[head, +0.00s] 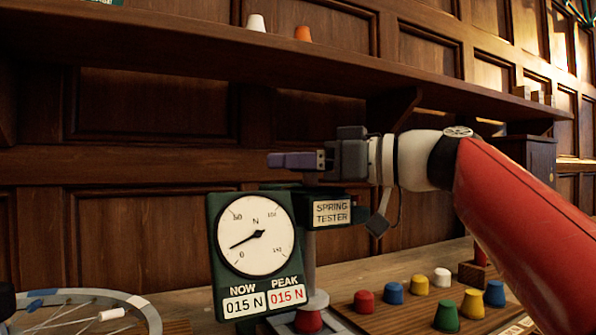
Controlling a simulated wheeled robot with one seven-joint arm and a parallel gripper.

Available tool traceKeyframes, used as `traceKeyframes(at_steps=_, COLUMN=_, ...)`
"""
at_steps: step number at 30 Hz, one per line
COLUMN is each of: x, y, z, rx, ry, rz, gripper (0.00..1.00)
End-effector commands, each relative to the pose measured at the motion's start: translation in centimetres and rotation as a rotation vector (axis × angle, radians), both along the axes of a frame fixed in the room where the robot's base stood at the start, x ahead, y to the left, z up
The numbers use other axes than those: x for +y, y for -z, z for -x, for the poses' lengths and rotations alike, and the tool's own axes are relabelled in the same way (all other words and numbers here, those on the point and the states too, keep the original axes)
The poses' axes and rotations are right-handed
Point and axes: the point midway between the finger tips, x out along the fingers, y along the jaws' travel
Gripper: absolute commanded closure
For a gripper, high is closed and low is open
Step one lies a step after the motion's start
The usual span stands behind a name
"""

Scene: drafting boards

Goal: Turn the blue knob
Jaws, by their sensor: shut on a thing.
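My gripper (324,160) is above the spring tester, pointing left. It is shut on a purple-blue bar (290,160) that sticks out to its left. I cannot tell whether the bar is joined to the tester. Two small blue pieces, one at the back left (393,293) and one at the right (494,293), stand on the wooden board, well below and right of my gripper. I cannot tell whether either is a knob that turns.
The green spring tester (213,290) reads 015 N for NOW and PEAK. A red piece (308,321) sits under its plunger. Several coloured pieces stand on the wooden board (400,325). A wheel (150,312) lies at lower left. A shelf (180,38) runs above.

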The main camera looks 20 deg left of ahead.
Motion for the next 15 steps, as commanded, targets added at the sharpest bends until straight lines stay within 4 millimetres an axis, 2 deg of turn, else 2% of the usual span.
traceKeyframes(at_steps=3, x=-0.08, y=0.37, z=-0.01, rx=-0.003, ry=0.097, rz=-0.003, gripper=0.67)
traceKeyframes(at_steps=15, x=-0.18, y=-0.21, z=-0.58, rx=-0.002, ry=0.470, rz=-0.002, gripper=0.67)
